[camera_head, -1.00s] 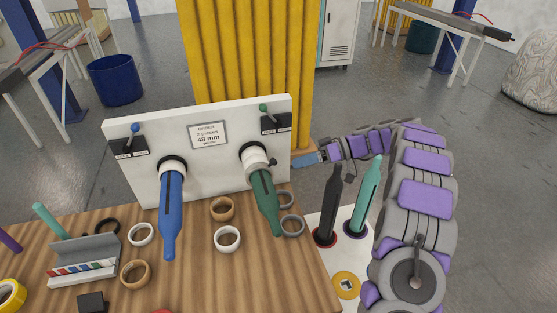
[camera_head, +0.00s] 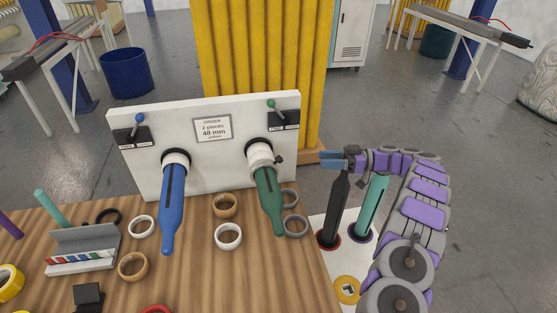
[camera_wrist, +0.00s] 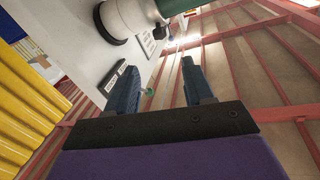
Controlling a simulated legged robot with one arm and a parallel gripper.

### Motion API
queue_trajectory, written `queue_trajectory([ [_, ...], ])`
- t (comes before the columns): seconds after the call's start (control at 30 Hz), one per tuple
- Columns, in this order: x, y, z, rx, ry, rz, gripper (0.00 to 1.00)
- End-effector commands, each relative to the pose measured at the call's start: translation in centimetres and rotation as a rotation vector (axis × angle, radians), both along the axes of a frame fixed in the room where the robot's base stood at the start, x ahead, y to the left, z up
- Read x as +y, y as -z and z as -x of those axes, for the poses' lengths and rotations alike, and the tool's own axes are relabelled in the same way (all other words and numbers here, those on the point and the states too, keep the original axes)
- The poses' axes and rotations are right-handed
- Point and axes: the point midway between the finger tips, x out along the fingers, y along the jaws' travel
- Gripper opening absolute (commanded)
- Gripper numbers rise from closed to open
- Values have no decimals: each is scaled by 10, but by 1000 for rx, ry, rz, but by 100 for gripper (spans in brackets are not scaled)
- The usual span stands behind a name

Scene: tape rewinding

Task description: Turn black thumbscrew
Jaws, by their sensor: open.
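The black thumbscrew (camera_head: 278,160) sits on the right side of the white collar (camera_head: 261,156), at the base of the green spindle (camera_head: 268,200) on the white panel (camera_head: 213,179). In the wrist view the thumbscrew (camera_wrist: 160,32) shows as a small dark knob beside the white collar (camera_wrist: 131,14), up and ahead of the fingers. My gripper (camera_head: 322,159) is to the right of the thumbscrew, apart from it, with its blue fingers pointing left. In the wrist view my gripper (camera_wrist: 160,78) is open and empty.
A blue spindle (camera_head: 172,209) stands left on the panel. Black (camera_head: 334,207) and teal (camera_head: 368,208) spindles stand upright on a white base below my gripper. Several rings lie on the wooden table (camera_head: 195,275). Switches (camera_head: 275,104) sit on the panel's upper corners.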

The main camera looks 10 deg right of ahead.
Motion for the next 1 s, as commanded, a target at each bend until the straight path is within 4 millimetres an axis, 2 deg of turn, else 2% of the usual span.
queue_trajectory([
  [0.17, 8, 2, -2, -2, -2, -8, 52],
  [0.53, 46, -1, -8, -3, -6, 5, 52],
  [0.87, 56, 2, -13, -1, -3, -6, 52],
  [1.0, 68, 2, -15, -1, -2, -4, 52],
])
